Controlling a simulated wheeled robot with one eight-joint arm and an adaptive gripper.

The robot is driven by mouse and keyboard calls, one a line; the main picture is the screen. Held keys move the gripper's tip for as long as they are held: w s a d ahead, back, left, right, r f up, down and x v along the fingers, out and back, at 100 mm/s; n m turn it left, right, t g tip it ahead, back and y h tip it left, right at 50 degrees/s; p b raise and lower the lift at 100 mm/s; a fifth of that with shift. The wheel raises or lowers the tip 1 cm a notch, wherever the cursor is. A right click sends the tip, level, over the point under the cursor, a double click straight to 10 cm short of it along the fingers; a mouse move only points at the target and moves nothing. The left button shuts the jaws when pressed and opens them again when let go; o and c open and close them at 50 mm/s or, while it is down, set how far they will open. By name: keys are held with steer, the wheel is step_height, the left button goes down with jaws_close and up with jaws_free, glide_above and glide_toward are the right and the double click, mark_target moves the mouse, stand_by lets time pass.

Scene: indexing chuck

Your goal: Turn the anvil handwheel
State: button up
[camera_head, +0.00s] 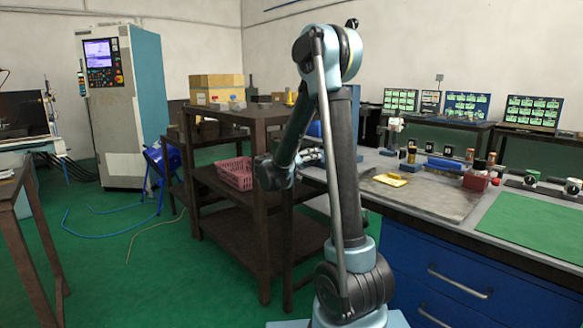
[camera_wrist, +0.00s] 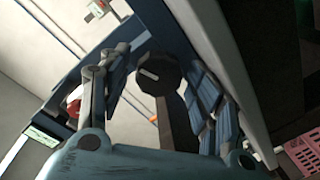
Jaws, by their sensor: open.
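I cannot make out the anvil handwheel for certain in either view. In the wrist view, my gripper (camera_wrist: 158,98) is open, with one finger at left and one at right. A dark, many-sided knob (camera_wrist: 159,74) on a dark stem shows between the fingers; I cannot tell what it is or whether it is touched. In the head view, my gripper (camera_head: 312,156) is partly hidden behind my arm, near the bench's left end. A small pale upright device (camera_head: 395,130) stands on the bench to its right.
A brown shelf rack (camera_head: 262,225) with a pink basket (camera_head: 235,174) stands left of my arm. The blue-drawer workbench (camera_head: 450,285) at right carries a yellow item (camera_head: 390,180), several small parts and a green mat (camera_head: 540,225). A machine cabinet (camera_head: 125,105) stands at the back left.

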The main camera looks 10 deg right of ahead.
steer(key=m, duration=0.5)
steer(key=shift+t, duration=0.3)
steer(key=m, duration=0.2)
steer(key=shift+s+d+m, duration=0.1)
steer(key=shift+m, duration=0.2)
steer(key=shift+s+m, duration=0.1)
steer(key=shift+m, duration=0.2)
steer(key=v, duration=1.7)
steer(key=shift+f, duration=0.3)
